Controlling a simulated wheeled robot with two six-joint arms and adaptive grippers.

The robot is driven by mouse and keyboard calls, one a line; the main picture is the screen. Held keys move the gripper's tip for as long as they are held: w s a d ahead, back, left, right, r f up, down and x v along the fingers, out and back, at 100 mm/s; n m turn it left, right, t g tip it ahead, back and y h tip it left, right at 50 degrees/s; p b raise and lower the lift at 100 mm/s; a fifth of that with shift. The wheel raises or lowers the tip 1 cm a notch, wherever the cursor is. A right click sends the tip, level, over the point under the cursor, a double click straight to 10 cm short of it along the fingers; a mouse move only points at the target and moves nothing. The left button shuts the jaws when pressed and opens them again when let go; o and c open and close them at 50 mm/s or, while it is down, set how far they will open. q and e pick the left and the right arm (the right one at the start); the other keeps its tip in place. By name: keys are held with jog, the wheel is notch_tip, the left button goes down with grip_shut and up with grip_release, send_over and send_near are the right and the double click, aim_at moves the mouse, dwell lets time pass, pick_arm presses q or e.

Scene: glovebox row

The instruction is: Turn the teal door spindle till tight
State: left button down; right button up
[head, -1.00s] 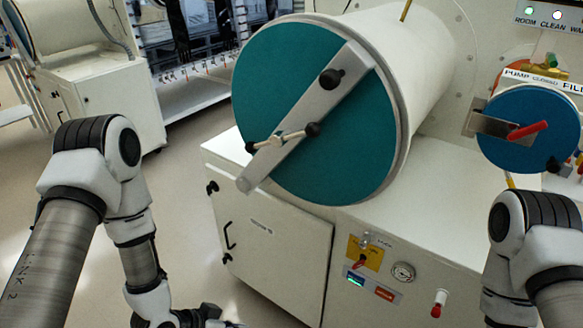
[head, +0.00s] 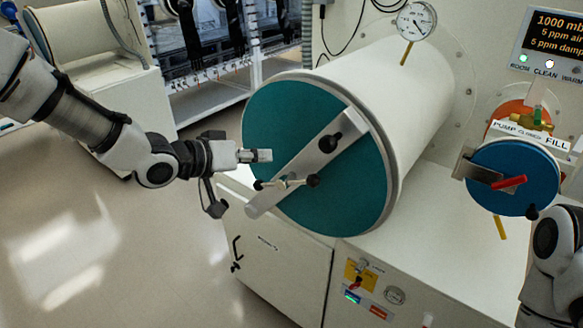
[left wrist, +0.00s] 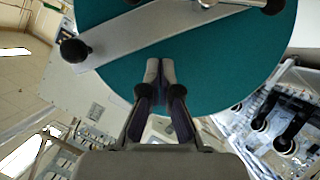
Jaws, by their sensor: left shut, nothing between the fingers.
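The round teal door (head: 355,185) closes the large white cylinder, and a grey bar lies diagonally across it. The door's spindle (head: 284,183), a short cross handle with black knobs at its ends, sits on the bar. In the left wrist view the spindle (left wrist: 207,3) is partly cut off at the top edge. My left gripper (head: 262,155) is shut and empty at the left side of the door, up and left of the spindle and apart from it. Its fingertips (left wrist: 160,68) show against the teal face. My right gripper is out of view.
A black knob (head: 329,143) stands on the bar's upper part. A smaller blue door (head: 515,180) with a red handle is at the right, near my right arm. A white cabinet (head: 275,255) stands below the teal door. Floor at the left is clear.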

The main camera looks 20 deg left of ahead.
pick_arm(q)
jog(key=p, duration=0.2)
send_over(283, 183)
jog(key=s, duration=0.1)
jog(key=shift+s+d+f, duration=0.1)
jog(key=shift+d+f, duration=0.1)
jog(key=shift+f, duration=0.3)
jog(key=shift+s+d+f, duration=0.1)
jog(key=shift+d+f, duration=0.1)
jog(key=shift+f, duration=0.25)
jog(key=f, duration=0.1)
jog(key=d+f, duration=0.1)
jog(key=f, duration=0.1)
jog(key=shift+s+d+f, duration=0.1)
jog(key=shift+s+d, duration=0.15)
jog(key=shift+d, duration=0.05)
jog(key=shift+s+d+f, duration=0.15)
jog(key=shift+f, duration=0.2)
jog(key=shift+f, duration=0.1)
